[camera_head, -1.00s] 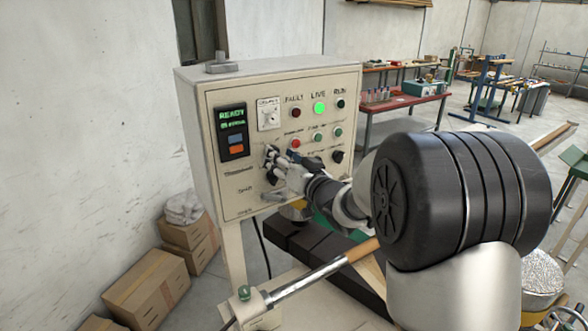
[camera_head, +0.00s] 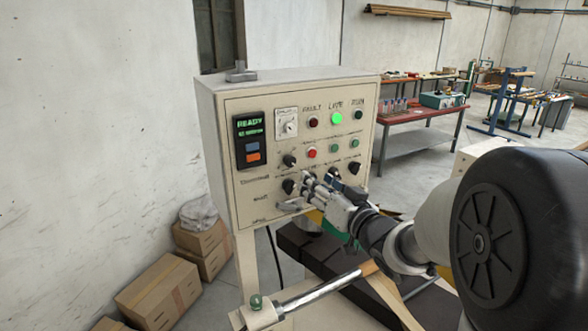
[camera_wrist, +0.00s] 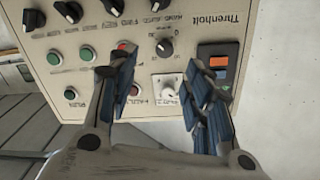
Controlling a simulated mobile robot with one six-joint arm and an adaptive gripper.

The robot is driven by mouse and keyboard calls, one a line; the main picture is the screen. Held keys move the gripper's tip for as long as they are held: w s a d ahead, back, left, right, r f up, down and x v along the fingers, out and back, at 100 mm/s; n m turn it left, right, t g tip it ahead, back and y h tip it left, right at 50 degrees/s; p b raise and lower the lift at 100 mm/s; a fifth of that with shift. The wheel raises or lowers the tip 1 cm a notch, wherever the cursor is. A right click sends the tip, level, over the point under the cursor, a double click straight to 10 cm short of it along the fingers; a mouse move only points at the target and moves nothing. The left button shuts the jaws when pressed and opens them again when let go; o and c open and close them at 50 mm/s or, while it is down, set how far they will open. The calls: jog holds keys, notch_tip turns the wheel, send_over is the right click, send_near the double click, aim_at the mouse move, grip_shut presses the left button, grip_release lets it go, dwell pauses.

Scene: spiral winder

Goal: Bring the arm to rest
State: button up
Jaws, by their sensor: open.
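My gripper (camera_head: 318,192) is open and empty in front of the lower part of a beige control panel (camera_head: 240,205). In the wrist view, the two blue-padded fingers of my gripper (camera_wrist: 160,95) stand apart, with panel face between them. Nothing is held. A black knob (camera_wrist: 164,48) and a white dial plate (camera_wrist: 170,92) show between and beyond the fingers. In the head view, the display (camera_head: 250,125) reads READY and the green LIVE lamp (camera_head: 336,118) is lit. The arm covers part of the lower right panel; contact with the panel cannot be told.
A metal bar (camera_head: 320,292) runs below the panel near my arm. Cardboard boxes (camera_head: 155,288) stand on the floor at the left. A red-topped table (camera_head: 420,112) stands behind at the right. Floor between the table and panel is partly clear.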

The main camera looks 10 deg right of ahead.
jog(key=s+d+f+m+g+h+b, duration=0.15)
jog(key=s+f+g+h+b, duration=0.55)
jog(key=s+f+b, duration=0.7)
jog(key=s+a+f+g+b, duration=0.1)
jog(key=s+f, duration=0.3)
jog(key=s, duration=0.3)
jog(key=s+a+f+n+g+y+b, duration=0.1)
jog(key=s+a+f+g, duration=0.1)
jog(key=s+f, duration=0.2)
jog(key=s+a+f+n+g+y+b, duration=0.1)
jog(key=s+f, duration=0.3)
jog(key=s, duration=0.7)
jog(key=shift+a+g, duration=0.6)
jog(key=shift+g, duration=0.1)
jog(key=shift+w, duration=0.1)
